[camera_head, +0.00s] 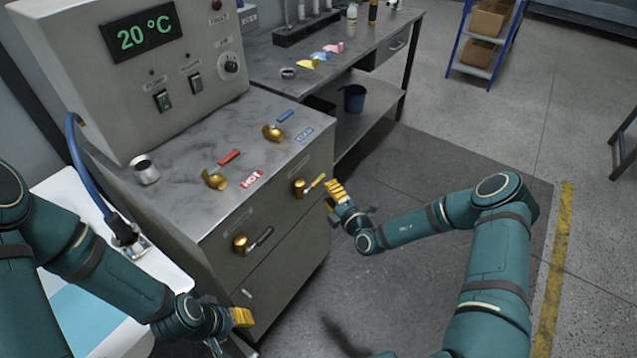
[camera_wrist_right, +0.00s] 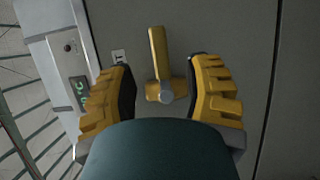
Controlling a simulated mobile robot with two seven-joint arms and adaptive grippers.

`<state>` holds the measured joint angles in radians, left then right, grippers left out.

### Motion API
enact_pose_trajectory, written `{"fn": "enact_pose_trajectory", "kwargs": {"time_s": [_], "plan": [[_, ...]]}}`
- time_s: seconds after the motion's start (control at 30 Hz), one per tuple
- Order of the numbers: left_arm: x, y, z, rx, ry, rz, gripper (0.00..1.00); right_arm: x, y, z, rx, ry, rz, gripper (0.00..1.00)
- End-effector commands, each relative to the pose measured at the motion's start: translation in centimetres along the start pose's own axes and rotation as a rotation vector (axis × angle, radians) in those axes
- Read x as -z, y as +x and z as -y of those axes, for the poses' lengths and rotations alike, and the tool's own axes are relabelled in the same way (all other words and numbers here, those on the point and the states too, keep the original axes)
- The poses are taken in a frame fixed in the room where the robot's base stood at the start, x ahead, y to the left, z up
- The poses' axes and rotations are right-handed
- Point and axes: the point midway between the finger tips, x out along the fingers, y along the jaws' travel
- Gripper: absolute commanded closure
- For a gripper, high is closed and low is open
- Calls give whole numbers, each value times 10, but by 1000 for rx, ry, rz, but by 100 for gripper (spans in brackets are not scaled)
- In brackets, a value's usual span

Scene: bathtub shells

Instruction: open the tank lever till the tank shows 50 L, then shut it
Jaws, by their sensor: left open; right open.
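A yellow-handled lever (camera_head: 313,184) with a brass body is on the front of the grey cabinet, near its right edge. A black-handled lever (camera_head: 256,241) sits lower left on the same front. I cannot read which one is the tank lever. My right gripper (camera_head: 334,194) is open just in front of the yellow lever. In the right wrist view the yellow lever (camera_wrist_right: 159,62) stands between the open fingertips (camera_wrist_right: 163,85), with no visible contact. My left gripper (camera_head: 242,317) is open and empty, low in front of the cabinet. A small green display (camera_wrist_right: 79,93) shows in the wrist view, unreadable.
The panel display (camera_head: 145,32) reads 20 °C. A red HOT lever (camera_head: 222,166) and a blue COLD lever (camera_head: 279,126) are on the cabinet top. A white tub (camera_head: 172,285) is at left with a blue hose (camera_head: 82,165).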

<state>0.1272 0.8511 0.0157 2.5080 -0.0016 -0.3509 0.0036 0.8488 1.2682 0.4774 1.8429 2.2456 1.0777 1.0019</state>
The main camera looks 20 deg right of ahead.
Motion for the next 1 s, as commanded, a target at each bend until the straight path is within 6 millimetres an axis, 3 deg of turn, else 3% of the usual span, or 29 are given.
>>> {"fn": "enact_pose_trajectory", "kwargs": {"time_s": [0.1, 0.3, 0.5, 0.77, 0.8, 0.93, 1.0], "plan": [[0, 6, 2, 0, 0, -3, 53, 1, 24, 1, -2, -2, -2, 50], [1, 12, 4, 0, 1, -6, 53, 1, 51, 1, 0, -1, -3, 50], [2, 13, 5, 0, 1, -7, 53, 1, 62, 0, 0, 0, -2, 50], [2, 13, 5, 0, 1, -7, 53, 1, 63, 0, 1, 0, -2, 50], [2, 13, 5, 0, 1, -7, 53, 1, 63, 0, 1, 0, -2, 54], [2, 13, 5, 0, 1, -7, 53, 1, 63, 0, 1, 0, -2, 100], [2, 13, 5, 0, 1, -7, 53, 1, 63, 0, 0, 0, -2, 100]]}}
